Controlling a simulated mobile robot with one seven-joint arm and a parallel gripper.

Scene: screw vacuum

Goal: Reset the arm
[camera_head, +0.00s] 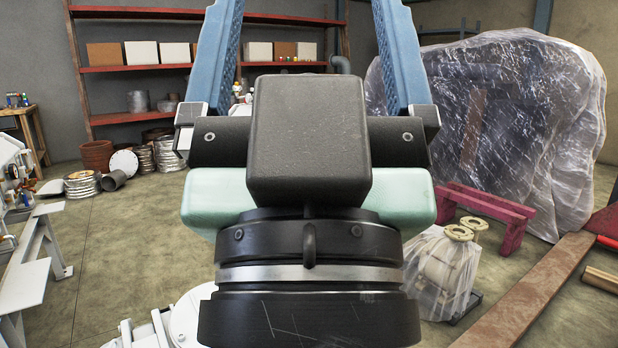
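My gripper (308,40) fills the middle of the head view, close to the camera and pointing up. Its two blue ribbed fingers stand wide apart, with only the background showing between them. The fingertips are cut off by the top edge. The black housing, a pale green part behind it and the dark round wrist below are in plain view. I see nothing held between the visible parts of the fingers. The rest of my arm is mostly hidden or out of frame.
A red shelf (160,115) with boxes stands at the back. A large plastic-wrapped bulk (530,110) stands at right, near a magenta stand (487,207) and a wrapped flanged part (440,268). A rusty beam (530,295) lies at lower right. Floor (110,235) is open at left.

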